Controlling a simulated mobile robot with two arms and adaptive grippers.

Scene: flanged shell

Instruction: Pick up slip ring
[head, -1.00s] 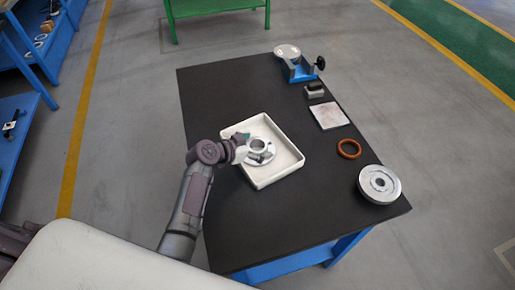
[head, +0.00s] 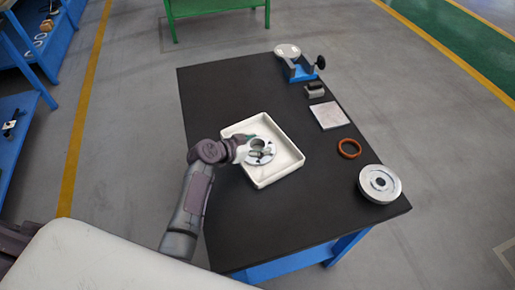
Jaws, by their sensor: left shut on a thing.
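The slip ring, a silver flanged ring with a central hub (head: 262,157), is in the square white tray (head: 287,172). My left gripper (head: 248,148) reaches in over the tray's left side and is shut on the ring's left part. The fingertips are small and partly merge with the ring, so the exact contact is hard to see. I cannot tell whether the ring rests on the tray floor or is slightly above it. My right gripper is not in view.
On the black table (head: 225,95), to the tray's right, are an orange ring (head: 349,148), a silver disc (head: 379,184), a flat grey plate (head: 328,116), a small dark block (head: 315,90) and a blue fixture (head: 298,70). The table's far left is clear.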

